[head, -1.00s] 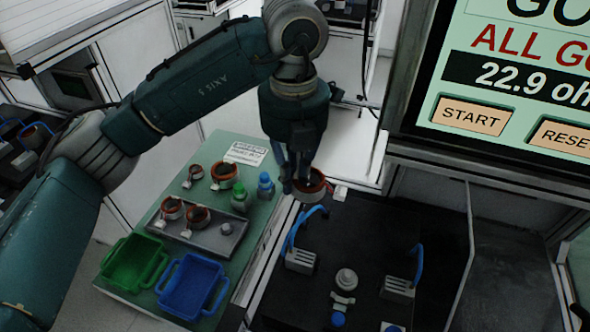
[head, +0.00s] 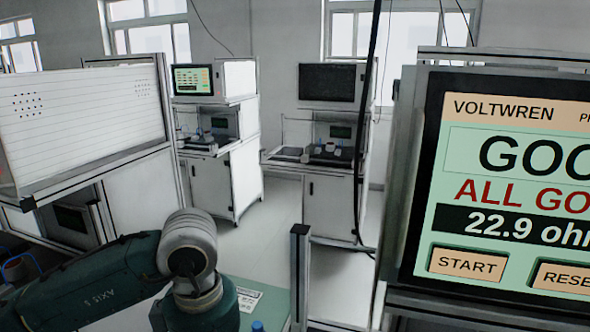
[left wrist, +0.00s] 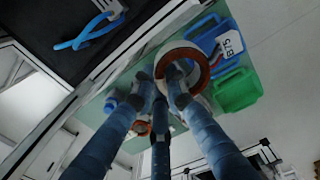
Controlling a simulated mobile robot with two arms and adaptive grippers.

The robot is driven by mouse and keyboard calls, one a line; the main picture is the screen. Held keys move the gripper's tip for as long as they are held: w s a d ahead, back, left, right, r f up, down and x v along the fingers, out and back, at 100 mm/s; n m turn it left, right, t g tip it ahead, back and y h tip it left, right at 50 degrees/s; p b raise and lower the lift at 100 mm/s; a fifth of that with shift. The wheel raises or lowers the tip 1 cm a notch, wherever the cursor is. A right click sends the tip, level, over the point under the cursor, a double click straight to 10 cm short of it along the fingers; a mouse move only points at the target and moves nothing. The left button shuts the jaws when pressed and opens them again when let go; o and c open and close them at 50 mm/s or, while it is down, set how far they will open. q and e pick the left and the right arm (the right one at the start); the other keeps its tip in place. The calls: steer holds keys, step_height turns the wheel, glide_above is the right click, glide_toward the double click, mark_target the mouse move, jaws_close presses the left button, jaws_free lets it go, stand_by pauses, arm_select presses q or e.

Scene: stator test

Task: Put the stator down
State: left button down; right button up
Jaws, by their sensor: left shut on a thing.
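The stator (left wrist: 188,52), a pale ring with a copper-brown inside, shows in the left wrist view at the fingertips of my left gripper (left wrist: 162,78). The gripper is shut on its wall, and the stator is above the green table surface (left wrist: 118,78). A white tag (left wrist: 229,43) marked B75 is beside the ring. The fingers hide part of the stator. In the head view my left arm is at the lower left, and its gripper and the stator are out of the picture. My right gripper is not in view.
In the left wrist view a blue bin (left wrist: 205,28) and a green bin (left wrist: 238,90) lie beyond the stator. The dark test bed (left wrist: 35,25) with a blue clamp (left wrist: 85,36) is at upper left. The head view shows a large screen (head: 510,180) reading 22.9 ohm.

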arm_select(q)
steer(key=s+a+f+m, duration=0.3)
steer(key=s+a+m, duration=0.3)
steer(key=m, duration=0.7)
steer(key=shift+a+f+b, duration=0.25)
steer(key=shift+f+b, duration=0.05)
